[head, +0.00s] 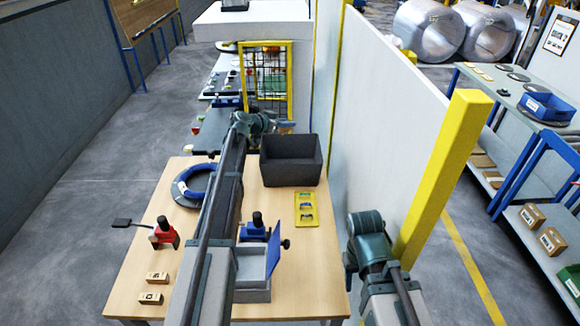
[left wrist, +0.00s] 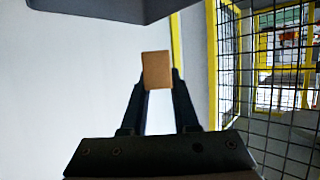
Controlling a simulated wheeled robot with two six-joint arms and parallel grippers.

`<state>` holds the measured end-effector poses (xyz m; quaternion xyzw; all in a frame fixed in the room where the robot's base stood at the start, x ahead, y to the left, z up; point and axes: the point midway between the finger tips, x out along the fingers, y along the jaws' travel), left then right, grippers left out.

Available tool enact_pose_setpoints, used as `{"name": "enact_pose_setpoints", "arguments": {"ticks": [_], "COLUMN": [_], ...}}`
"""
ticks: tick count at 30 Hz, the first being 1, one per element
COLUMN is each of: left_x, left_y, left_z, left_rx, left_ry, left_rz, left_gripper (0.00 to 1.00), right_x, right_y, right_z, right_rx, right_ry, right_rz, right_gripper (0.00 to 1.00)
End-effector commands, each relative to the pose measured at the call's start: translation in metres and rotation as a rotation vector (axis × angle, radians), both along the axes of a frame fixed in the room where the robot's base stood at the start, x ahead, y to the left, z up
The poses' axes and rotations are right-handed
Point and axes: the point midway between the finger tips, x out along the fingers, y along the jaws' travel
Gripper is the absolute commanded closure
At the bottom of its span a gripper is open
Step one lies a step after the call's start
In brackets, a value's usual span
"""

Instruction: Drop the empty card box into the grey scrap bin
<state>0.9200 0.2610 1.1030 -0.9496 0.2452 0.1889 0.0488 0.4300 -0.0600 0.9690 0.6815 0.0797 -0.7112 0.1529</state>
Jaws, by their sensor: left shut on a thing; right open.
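The grey scrap bin (head: 290,172) stands at the back right of the table, and its dark edge also shows at the top of the left wrist view (left wrist: 95,10). My left gripper (head: 288,126) is at the bin's far side in the head view, near its back rim. In the left wrist view my left gripper (left wrist: 158,88) is shut on the brown card box (left wrist: 157,70), held between the fingertips. I cannot make out the box in the head view. My right arm is at the lower right, but its gripper fingers do not show.
A white partition (head: 375,120) runs along the right, with a yellow post (head: 445,170).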

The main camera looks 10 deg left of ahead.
Motion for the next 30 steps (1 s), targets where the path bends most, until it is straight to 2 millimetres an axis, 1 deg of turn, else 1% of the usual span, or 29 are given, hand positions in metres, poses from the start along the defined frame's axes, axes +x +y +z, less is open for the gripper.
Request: {"name": "enact_pose_setpoints", "arguments": {"ticks": [1,7,11,18,19,23,24,30], "left_x": [0.0,0.0,0.0,0.0,0.0,0.0,0.0,0.0], "left_y": [0.0,0.0,0.0,0.0,0.0,0.0,0.0,0.0], "left_z": [-0.012,-0.033,-0.037,-0.036,-0.036,-0.036,-0.036,-0.036], "left_rx": [0.0,0.0,0.0,0.0,0.0,0.0,0.0,0.0], "left_ry": [0.0,0.0,0.0,0.0,0.0,0.0,0.0,0.0], "left_rz": [0.0,0.0,0.0,0.0,0.0,0.0,0.0,0.0], "left_gripper": [1.0,1.0,1.0,1.0,0.68,0.45,0.37,0.37], "right_x": [0.0,0.0,0.0,0.0,0.0,0.0,0.0,0.0], "right_y": [0.0,0.0,0.0,0.0,0.0,0.0,0.0,0.0], "right_z": [-0.012,-0.033,-0.037,-0.036,-0.036,-0.036,-0.036,-0.036], "right_rx": [0.0,0.0,0.0,0.0,0.0,0.0,0.0,0.0], "right_ry": [0.0,0.0,0.0,0.0,0.0,0.0,0.0,0.0], "right_rz": [0.0,0.0,0.0,0.0,0.0,0.0,0.0,0.0], "right_gripper": [0.5,0.5,0.5,0.5,0.5,0.5,0.5,0.5]}}
